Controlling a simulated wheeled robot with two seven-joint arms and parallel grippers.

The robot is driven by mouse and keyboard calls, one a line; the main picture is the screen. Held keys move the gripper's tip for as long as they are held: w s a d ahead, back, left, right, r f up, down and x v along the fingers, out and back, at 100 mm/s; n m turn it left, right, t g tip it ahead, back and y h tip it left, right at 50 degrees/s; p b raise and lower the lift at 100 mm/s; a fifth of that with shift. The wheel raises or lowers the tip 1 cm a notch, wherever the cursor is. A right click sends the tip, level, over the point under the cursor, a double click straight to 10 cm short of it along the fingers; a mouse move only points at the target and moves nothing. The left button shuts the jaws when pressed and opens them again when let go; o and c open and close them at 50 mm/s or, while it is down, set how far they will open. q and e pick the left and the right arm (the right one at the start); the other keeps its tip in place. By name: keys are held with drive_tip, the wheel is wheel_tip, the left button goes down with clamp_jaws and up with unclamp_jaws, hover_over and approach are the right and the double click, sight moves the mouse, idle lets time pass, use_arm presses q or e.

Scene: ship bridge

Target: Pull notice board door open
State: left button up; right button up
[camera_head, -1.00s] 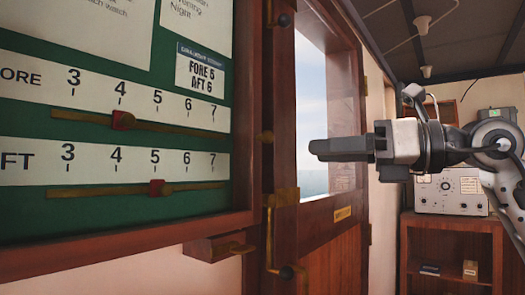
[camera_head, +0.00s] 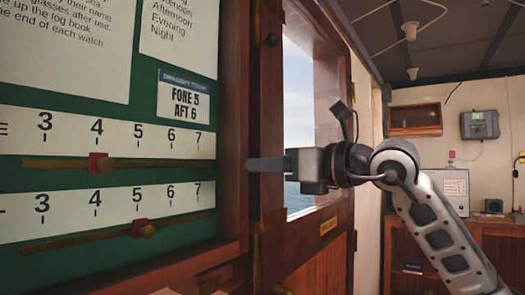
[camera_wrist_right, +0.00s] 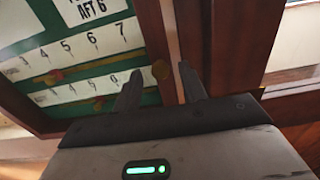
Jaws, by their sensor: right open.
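The notice board (camera_head: 170,65) fills the left of the head view, with a green back, white papers and two number scales. Its dark wooden frame (camera_head: 232,100) runs down the right side, and the door looks closed. My right gripper (camera_head: 252,164) reaches in from the right, with its fingertips at the frame's right edge. In the right wrist view its two fingers (camera_wrist_right: 160,75) are apart, with the wooden frame (camera_wrist_right: 153,45) beyond the gap. I see nothing held between them. My left gripper is not in view.
A wooden door with a window (camera_head: 300,110) stands just right of the board, behind my right gripper. A wooden cabinet (camera_head: 490,245) and a grey wall box (camera_head: 480,124) are at the back right.

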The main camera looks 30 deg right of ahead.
drive_tip(key=shift+x, duration=0.85)
drive_tip(key=shift+c, duration=0.3)
clamp_jaws()
drive_tip(key=shift+s, duration=0.15)
